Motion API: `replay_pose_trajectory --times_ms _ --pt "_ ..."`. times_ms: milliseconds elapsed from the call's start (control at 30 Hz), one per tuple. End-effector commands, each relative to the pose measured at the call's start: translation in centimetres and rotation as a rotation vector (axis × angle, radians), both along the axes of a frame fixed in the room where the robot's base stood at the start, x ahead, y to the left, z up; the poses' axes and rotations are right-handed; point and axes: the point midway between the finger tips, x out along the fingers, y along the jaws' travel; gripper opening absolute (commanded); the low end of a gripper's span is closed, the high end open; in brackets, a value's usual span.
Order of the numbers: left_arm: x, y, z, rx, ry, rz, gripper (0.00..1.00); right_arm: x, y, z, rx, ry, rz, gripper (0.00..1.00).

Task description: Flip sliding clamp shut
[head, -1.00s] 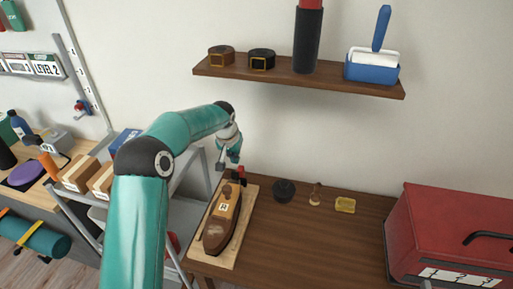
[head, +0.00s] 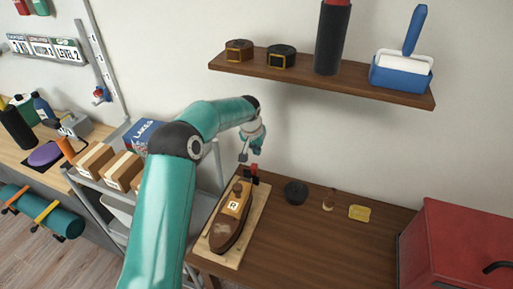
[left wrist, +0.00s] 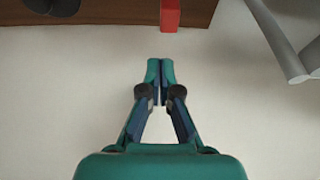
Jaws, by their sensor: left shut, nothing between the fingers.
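A small red and black piece (head: 253,173) stands at the far end of the wooden board, behind the model boat; it may be the clamp, but its open or shut state is too small to tell. A red block also shows at the table edge in the left wrist view (left wrist: 170,14). A blue and red fitting (head: 101,93) sits on the upright rail on the left wall. My left gripper (head: 250,157) is just above the red and black piece, apart from it. In the left wrist view its fingertips (left wrist: 160,68) are together and empty. My right gripper is out of view.
The brown boat (head: 229,223) lies on the board (head: 246,243). A black round item (head: 296,191), a small bottle (head: 328,200) and a yellow item (head: 359,212) line the table's back. A red toolbox (head: 455,245) is at right. A shelf (head: 300,72) overhangs; a cart with boxes (head: 95,160) stands left.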

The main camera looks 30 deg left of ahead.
Motion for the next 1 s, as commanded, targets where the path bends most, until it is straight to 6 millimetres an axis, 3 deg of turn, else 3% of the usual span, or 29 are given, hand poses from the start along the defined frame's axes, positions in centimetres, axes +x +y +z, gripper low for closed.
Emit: replay_pose_trajectory --times_ms 200,433,867,1000 --pt "1.3 0.2 -3.7 -0.001 0.005 -0.001 0.0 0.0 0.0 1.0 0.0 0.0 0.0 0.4" --pt "2.2 0.4 -6.3 0.0 0.002 -0.002 0.0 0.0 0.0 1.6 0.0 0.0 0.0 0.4" --pt "2.5 0.4 -7.0 0.0 0.0 -0.003 0.0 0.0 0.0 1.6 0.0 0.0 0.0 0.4" --pt "2.5 -0.4 -7.1 0.0 -0.001 -0.014 0.0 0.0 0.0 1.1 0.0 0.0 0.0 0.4"
